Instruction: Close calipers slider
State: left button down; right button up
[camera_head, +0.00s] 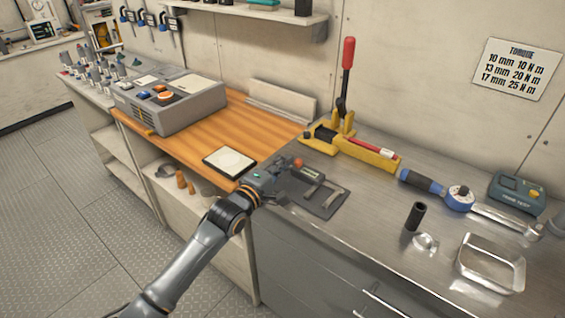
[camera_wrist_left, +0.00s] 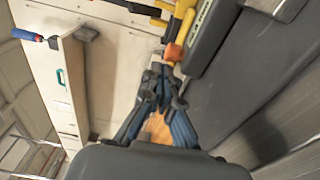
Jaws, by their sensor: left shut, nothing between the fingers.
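A dark mat (camera_head: 318,200) lies on the steel bench, just right of the wooden top. A small grey device with a display (camera_head: 308,170), perhaps part of the calipers, lies on it. A curved metal piece (camera_head: 334,197) lies near it. I cannot make out the calipers' slider or its opening. My left gripper (camera_head: 288,174) is shut and empty at the mat's left edge, partly covering what lies there. In the left wrist view its fingers (camera_wrist_left: 163,65) end close to an orange-red knob (camera_wrist_left: 173,52); whether they touch it is unclear. My right gripper is out of view.
A yellow tool with a red-handled lever (camera_head: 347,80) stands behind the mat. A grey box with buttons (camera_head: 170,102) and a white pad (camera_head: 229,161) are on the wooden top. A blue torque wrench (camera_head: 422,183), a black socket (camera_head: 414,216) and a metal tray (camera_head: 490,264) lie right.

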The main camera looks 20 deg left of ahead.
aim_at(303, 177)
pick_arm(q)
jog(key=d, duration=0.1)
jog(key=s+d+p, duration=0.1)
jog(key=d+p, duration=0.1)
jog(key=d, duration=0.1)
jog(key=shift+s+r, duration=0.15)
jog(key=shift+s, duration=0.1)
jog(key=shift+s+d, duration=0.1)
jog(key=shift+d, duration=0.2)
jog(key=shift+a, duration=0.1)
